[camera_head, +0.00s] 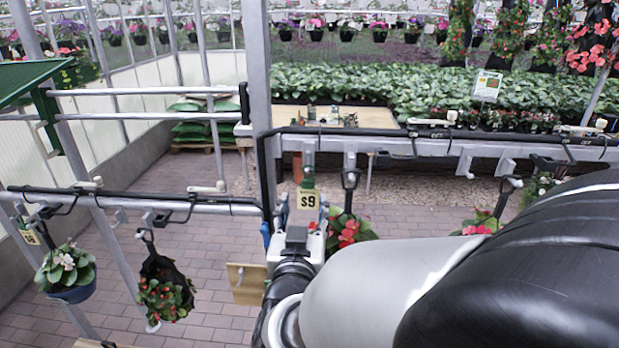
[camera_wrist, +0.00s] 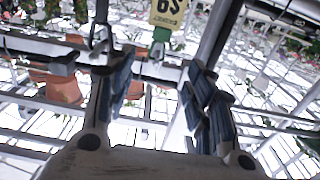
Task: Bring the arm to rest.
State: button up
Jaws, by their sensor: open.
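My arm reaches from the lower right of the head view towards the middle.
A rail (camera_head: 390,146) with hooks runs across beyond my gripper. A hanging basket with red flowers (camera_head: 347,235) is close to its right. At left hang a blue pot (camera_head: 72,294) and a black basket (camera_head: 165,270). A wooden table (camera_head: 372,117) stands behind. Brick floor (camera_head: 215,270) lies open below.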

jog(key=s+d+f+n+g+y+b, duration=0.1)
jog(key=s+d+f+g+y+b, duration=0.15)
jog(key=s+f+g+b, duration=0.3)
jog(key=s+d+f+n+g+y+b, duration=0.1)
jog(key=s+d+f+g+y+b, duration=0.2)
jog(key=f+b, duration=0.5)
jog(key=s+d+f+g+h+b, duration=0.1)
jog(key=s+d+f+b, duration=0.1)
jog(key=s, duration=0.4)
jog(key=s+d+f+m+g+h+b, duration=0.1)
jog(key=s+d+f+g+h+b, duration=0.1)
jog(key=s+d+f, duration=0.3)
jog(key=s+d+f+g+h+b, duration=0.2)
jog(key=s+d+f, duration=0.2)
jog(key=s, duration=0.4)
jog(key=shift+s+d+f+m, duration=0.15)
jog(key=shift+d+f+m, duration=0.15)
jog(key=shift+f, duration=0.55)
jog(key=shift+a, duration=0.1)
